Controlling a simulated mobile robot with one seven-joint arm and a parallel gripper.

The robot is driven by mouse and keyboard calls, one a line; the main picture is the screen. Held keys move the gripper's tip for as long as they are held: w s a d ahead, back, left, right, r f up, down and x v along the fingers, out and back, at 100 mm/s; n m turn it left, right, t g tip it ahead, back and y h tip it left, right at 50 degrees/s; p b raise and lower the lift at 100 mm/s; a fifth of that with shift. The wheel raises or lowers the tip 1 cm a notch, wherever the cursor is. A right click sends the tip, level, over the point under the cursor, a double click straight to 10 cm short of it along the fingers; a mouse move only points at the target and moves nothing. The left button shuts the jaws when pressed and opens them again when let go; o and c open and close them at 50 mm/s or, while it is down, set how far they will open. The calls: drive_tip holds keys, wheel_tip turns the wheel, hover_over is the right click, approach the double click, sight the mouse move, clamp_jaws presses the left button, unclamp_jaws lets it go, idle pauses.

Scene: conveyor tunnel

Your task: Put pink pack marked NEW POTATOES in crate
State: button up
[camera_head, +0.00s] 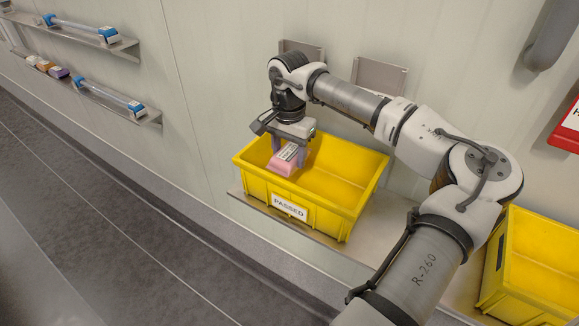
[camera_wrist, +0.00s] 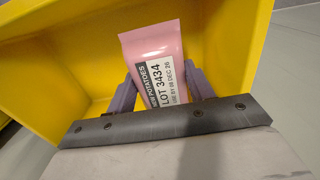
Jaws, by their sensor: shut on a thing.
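The pink pack (camera_head: 284,165) has a white label and is held in my gripper (camera_head: 292,152) over the yellow crate marked PASSED (camera_head: 257,183). In the wrist view the pink pack (camera_wrist: 153,45) shows a label reading POTATOES and LOT 3434. My gripper (camera_wrist: 160,88) is shut on it there, one purple finger on each side. The yellow crate (camera_wrist: 60,50) surrounds the pack in that view. The pack is at or below the rim level, inside the crate's outline; whether it touches the floor I cannot tell.
A second yellow crate (camera_head: 535,265) stands at the right on the same shelf (camera_head: 405,215). Wall shelves at upper left hold blue-ended rods (camera_head: 110,96) and small packs (camera_head: 45,67). A red sign (camera_head: 567,130) is at the right edge. The dark belt (camera_head: 110,220) is clear.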

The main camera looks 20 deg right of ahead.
sight(289, 152)
drive_tip(key=shift+f+p, duration=0.3)
drive_tip(key=shift+f, duration=2.7)
drive_tip(key=o, duration=1.4)
drive_tip(key=shift+c, duration=0.2)
wheel_tip(289, 152, up, 12)
drive_tip(key=shift+r+b, duration=0.2)
drive_tip(key=shift+b, duration=1.05)
